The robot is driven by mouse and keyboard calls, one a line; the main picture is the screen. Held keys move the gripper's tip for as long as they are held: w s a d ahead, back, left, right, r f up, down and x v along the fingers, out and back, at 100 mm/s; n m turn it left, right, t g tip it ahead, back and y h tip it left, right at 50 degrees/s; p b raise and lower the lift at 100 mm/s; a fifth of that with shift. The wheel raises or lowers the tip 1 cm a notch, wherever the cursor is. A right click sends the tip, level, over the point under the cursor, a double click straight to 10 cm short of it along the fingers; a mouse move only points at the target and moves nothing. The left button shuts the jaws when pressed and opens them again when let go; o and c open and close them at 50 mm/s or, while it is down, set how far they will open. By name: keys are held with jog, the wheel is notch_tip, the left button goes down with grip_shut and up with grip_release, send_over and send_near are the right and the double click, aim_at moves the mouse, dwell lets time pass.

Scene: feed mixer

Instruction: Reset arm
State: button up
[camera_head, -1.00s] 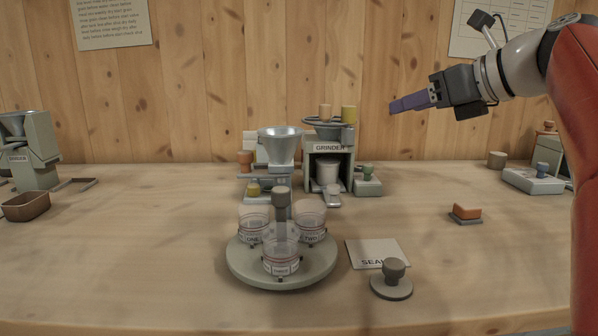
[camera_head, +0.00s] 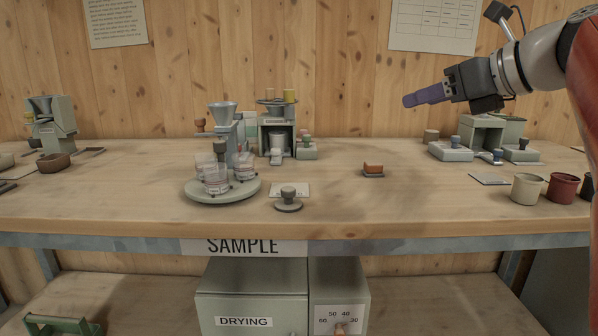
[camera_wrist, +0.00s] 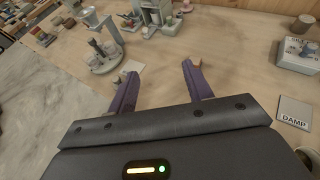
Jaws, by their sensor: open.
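My gripper (camera_head: 424,97) is raised in the air at the upper right in the head view, in front of the wooden wall and well above the table. Its purple fingers point left. In the wrist view my gripper (camera_wrist: 158,88) shows two purple fingers spread apart with nothing between them. Bare wooden table top (camera_wrist: 165,65) shows beyond and between the fingers. My gripper touches nothing in either view.
A round carousel (camera_head: 222,196) with labelled cups stands on the table, with a grey-green grinder (camera_head: 277,132) behind it. A knobbed disc (camera_head: 288,200) and an orange-topped block (camera_head: 373,169) lie nearby. Pots (camera_head: 527,189) stand at the right. A DRYING cabinet (camera_head: 252,296) is below.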

jog(key=s+a+f+n+g+h, duration=0.1)
jog(key=s+a+f+n+h, duration=0.1)
jog(key=s+f+n, duration=0.5)
jog(key=s+a+f+n+g+h, duration=0.1)
jog(key=s+f+n+g+h, duration=0.1)
jog(key=s+f+n, duration=0.5)
jog(key=s+a+f+n+g+h, duration=0.2)
jog(key=s+f+n, duration=0.5)
jog(key=f+n, duration=0.7)
notch_tip(320, 180, down, 9)
jog(key=shift+a+f+n+h, duration=0.15)
jog(key=shift+a+n+h, duration=0.25)
jog(key=shift+h, duration=0.5)
